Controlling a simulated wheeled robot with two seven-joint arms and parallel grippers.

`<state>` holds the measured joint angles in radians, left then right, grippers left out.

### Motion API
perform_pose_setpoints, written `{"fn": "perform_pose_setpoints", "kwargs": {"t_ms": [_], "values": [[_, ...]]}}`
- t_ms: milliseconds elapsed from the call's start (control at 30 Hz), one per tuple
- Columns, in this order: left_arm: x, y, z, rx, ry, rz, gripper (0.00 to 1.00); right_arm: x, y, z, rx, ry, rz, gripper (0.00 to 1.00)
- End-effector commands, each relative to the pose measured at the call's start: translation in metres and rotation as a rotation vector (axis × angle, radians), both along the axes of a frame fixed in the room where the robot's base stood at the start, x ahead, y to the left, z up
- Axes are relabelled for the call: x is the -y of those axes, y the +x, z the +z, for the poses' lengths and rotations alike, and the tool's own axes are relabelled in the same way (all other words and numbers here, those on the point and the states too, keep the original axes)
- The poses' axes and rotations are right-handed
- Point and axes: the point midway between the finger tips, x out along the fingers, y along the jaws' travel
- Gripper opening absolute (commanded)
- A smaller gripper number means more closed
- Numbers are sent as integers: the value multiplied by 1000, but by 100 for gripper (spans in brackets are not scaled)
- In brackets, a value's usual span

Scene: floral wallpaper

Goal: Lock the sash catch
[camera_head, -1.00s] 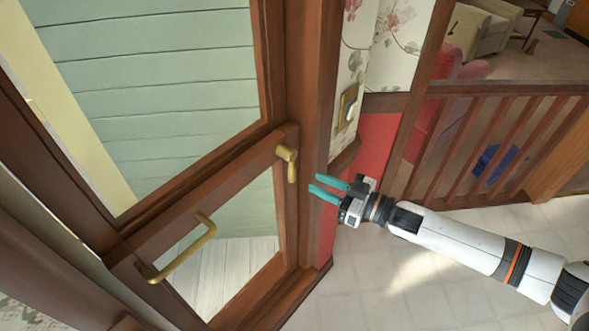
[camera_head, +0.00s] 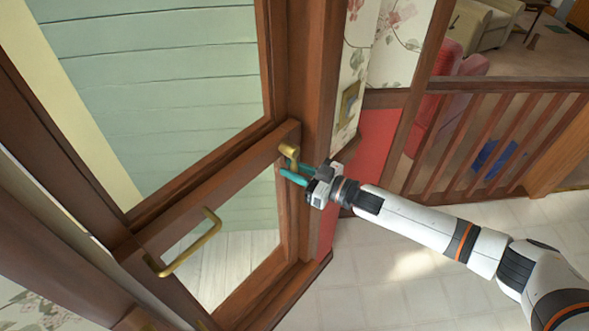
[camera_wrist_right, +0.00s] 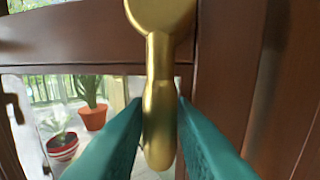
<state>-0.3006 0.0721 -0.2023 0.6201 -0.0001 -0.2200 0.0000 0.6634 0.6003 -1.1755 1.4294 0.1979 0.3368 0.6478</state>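The brass sash catch (camera_head: 290,151) sits on the window's wooden rail beside the frame post. Its lever hangs down, and in the right wrist view the catch lever (camera_wrist_right: 159,100) stands between my two teal fingertips. My right gripper (camera_head: 292,174) reaches in from the right with its fingers apart, one on each side of the lever. In the right wrist view my right gripper (camera_wrist_right: 160,108) looks very close to the lever; I cannot tell whether either finger touches it. My left gripper is not in view.
A brass pull handle (camera_head: 188,245) is on the same rail, lower left. The wooden frame post (camera_head: 312,75) and a brass wall plate (camera_head: 348,103) are close to my right gripper. A wooden railing (camera_head: 500,140) stands to the right. The tiled floor (camera_head: 400,270) below is clear.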

Motion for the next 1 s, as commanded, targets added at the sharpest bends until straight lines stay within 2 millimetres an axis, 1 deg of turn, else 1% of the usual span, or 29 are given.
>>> {"fn": "perform_pose_setpoints", "kwargs": {"t_ms": [267,467,1000], "values": [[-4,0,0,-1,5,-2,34,0,0,0,-6,5,-1,0],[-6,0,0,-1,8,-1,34,-3,-3,-1,-50,49,-1,0],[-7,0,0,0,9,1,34,-19,-20,5,-318,318,0,0]]}}
